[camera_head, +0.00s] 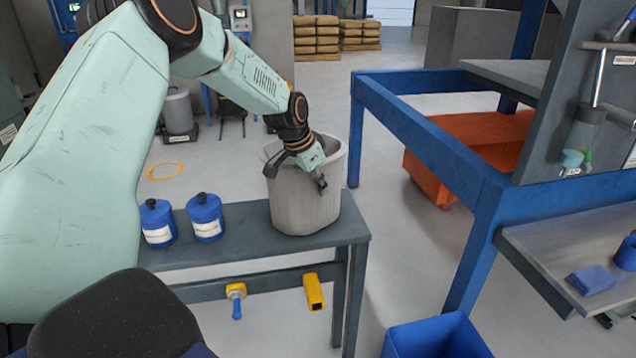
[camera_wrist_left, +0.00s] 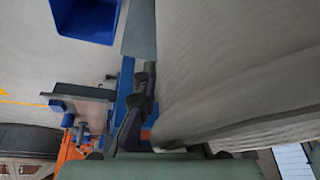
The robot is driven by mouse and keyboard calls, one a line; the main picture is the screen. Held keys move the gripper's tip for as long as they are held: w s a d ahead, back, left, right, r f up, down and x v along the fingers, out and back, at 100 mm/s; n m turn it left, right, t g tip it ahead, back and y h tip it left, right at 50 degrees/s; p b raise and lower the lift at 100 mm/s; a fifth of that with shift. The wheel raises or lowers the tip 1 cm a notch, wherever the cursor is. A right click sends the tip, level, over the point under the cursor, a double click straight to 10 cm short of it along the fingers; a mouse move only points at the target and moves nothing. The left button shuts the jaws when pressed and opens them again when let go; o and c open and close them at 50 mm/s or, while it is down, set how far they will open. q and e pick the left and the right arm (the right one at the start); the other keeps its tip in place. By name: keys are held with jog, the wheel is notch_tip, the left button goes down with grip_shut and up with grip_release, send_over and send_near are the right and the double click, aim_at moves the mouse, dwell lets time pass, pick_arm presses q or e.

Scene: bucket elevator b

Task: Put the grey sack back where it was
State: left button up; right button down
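The grey sack (camera_head: 305,212), an open-topped, upright, tub-like bag, is at the right end of the dark grey bench (camera_head: 352,232). Its base appears to rest on the bench top. My left gripper (camera_head: 318,182) reaches down over the sack's near rim, with its fingertips against the near wall. In the left wrist view the sack (camera_wrist_left: 235,65) fills the right side close up, and a dark finger (camera_wrist_left: 135,115) lies along its edge. The other finger is hidden, so I cannot tell how firmly the wall is held. My right gripper is not in view.
Two blue jars (camera_head: 206,217) stand left of the sack on the bench. Yellow fittings (camera_head: 314,292) hang on the bench's lower rail. A blue frame (camera_head: 430,150) stands to the right, with an orange bin (camera_head: 440,190) behind it. A blue bin (camera_head: 440,335) is at the front.

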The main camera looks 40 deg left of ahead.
pick_arm(q)
jog(key=shift+o, duration=0.7)
jog(key=shift+s+d+r, duration=0.1)
jog(key=shift+s+d, duration=0.05)
jog(key=shift+o, duration=1)
jog(key=shift+s+r, duration=0.15)
jog(key=shift+s, duration=0.05)
jog(key=shift+w+a, duration=0.2)
jog(key=p+v, duration=0.1)
jog(key=v, duration=1.1)
jog(key=shift+s, duration=0.15)
jog(key=shift+d, duration=0.1)
